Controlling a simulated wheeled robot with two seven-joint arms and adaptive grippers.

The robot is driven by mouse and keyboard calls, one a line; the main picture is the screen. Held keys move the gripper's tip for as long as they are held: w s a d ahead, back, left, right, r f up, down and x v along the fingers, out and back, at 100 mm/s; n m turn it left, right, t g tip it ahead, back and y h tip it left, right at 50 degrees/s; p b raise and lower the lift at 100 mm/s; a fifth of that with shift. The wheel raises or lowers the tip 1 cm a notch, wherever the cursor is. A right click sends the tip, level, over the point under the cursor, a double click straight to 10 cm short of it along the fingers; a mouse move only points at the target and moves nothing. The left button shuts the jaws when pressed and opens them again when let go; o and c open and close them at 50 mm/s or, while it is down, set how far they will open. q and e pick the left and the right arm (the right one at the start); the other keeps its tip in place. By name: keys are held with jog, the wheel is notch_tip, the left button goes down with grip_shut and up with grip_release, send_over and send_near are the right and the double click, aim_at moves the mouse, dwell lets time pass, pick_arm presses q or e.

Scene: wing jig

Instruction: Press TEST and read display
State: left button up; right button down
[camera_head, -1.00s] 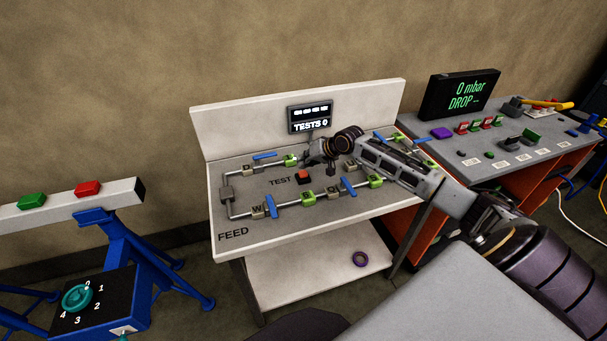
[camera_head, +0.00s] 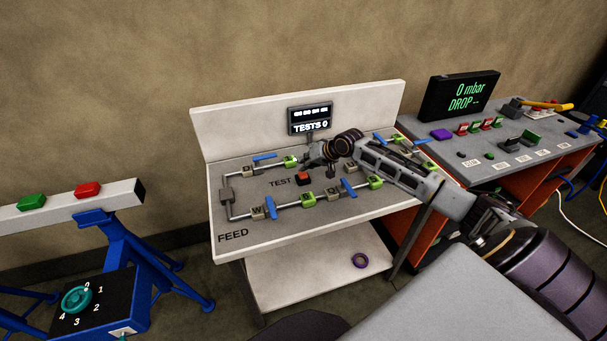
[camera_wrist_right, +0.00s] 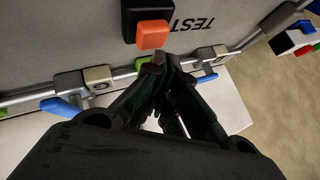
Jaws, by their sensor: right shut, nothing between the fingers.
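The red TEST button (camera_head: 304,177) sits on a dark base on the grey panel of the white bench, right of the word TEST. It also shows, orange-red, at the top of the right wrist view (camera_wrist_right: 153,35). The display (camera_head: 311,119) on the backboard reads "TESTS 0" under a row of dashes. My right gripper (camera_head: 310,159) is over the panel just behind the button in the head view. In the right wrist view its closed fingertips (camera_wrist_right: 165,62) are close to the button; I cannot tell whether they touch. The left gripper is out of view.
Pipes with green and grey fittings and blue valve levers (camera_head: 349,188) surround the button. A blue stand (camera_head: 105,245) with a dial is at left.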

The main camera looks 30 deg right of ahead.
aim_at(305, 173)
jog(key=shift+f, duration=0.35)
dwell(0.6)
jog(key=shift+f+p, duration=0.3)
jog(key=shift+f, duration=0.1)
dwell(0.9)
jog(key=shift+r, duration=0.1)
jog(key=shift+r+p, duration=0.65)
jog(key=shift+p, duration=0.35)
jog(key=shift+r+p, duration=1.55)
jog(key=shift+p, duration=0.05)
jog(key=shift+r, duration=1.45)
